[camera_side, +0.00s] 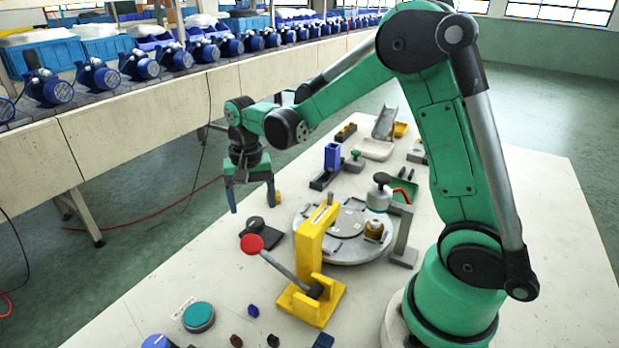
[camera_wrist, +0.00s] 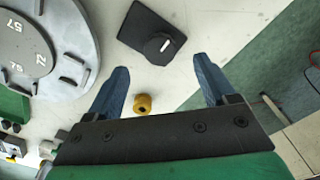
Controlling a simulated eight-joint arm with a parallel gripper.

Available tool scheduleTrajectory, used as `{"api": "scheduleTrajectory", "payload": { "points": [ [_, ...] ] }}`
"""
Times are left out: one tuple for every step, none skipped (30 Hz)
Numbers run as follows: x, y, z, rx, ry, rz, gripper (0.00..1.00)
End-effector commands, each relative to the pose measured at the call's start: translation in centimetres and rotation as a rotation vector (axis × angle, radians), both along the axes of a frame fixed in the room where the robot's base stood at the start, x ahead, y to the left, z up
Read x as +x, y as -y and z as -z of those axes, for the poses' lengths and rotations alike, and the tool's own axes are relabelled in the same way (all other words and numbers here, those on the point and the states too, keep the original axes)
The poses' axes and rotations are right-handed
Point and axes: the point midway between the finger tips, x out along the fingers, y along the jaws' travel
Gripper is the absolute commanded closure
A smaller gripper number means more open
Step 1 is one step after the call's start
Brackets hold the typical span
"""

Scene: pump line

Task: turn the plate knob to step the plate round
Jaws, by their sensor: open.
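The plate knob (camera_side: 256,224) is a dark round knob on a flat dark base at the table's left edge, left of the plate. In the wrist view the knob (camera_wrist: 159,44) has a white mark on top and sits just beyond my fingertips. The round grey plate (camera_side: 345,250) is partly hidden behind the yellow press. Part of the plate, with numbers on it, shows in the wrist view (camera_wrist: 35,65). My gripper (camera_side: 253,207) is open and empty, pointing down above the table by the knob. In the wrist view its fingers (camera_wrist: 161,66) are apart, and neither appears to touch the knob.
A yellow press (camera_side: 316,240) with a red-balled lever stands right of the knob. A small yellow piece (camera_wrist: 142,103) lies on the table between my fingers in the wrist view. A blue holder (camera_side: 332,160) stands farther back. The table edge is close beside the knob.

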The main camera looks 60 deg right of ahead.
Motion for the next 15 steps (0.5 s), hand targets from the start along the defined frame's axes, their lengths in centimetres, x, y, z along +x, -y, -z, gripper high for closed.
{"api": "scheduleTrajectory", "payload": {
  "points": [
    [0.0, 0.0, 0.7, 0.000, 0.000, -0.001, 0.23],
    [0.0, 0.0, 1.1, -0.001, 0.001, -0.001, 0.23],
    [0.0, 0.0, 1.7, 0.000, 0.001, -0.001, 0.23],
    [0.0, 0.0, 2.1, 0.000, 0.001, -0.002, 0.23],
    [0.0, 0.0, 2.5, 0.000, 0.001, -0.002, 0.23],
    [0.0, 0.0, 3.0, 0.000, 0.001, -0.002, 0.23],
    [0.0, 0.0, 3.3, -0.001, 0.002, -0.002, 0.23],
    [0.0, 0.0, 3.6, -0.001, 0.002, -0.003, 0.23],
    [0.0, 0.0, 3.9, -0.001, 0.002, -0.003, 0.23],
    [0.0, 0.0, 4.1, -0.001, 0.002, -0.003, 0.23],
    [0.0, 0.0, 4.3, -0.001, 0.002, -0.003, 0.23],
    [0.0, 0.0, 4.4, 0.000, 0.003, -0.003, 0.23],
    [0.0, 0.0, 4.5, 0.000, 0.003, -0.003, 0.23],
    [0.0, 0.0, 4.5, 0.000, 0.003, -0.004, 0.23],
    [0.0, 0.0, 4.5, 0.000, 0.003, -0.004, 0.23]
  ]
}}
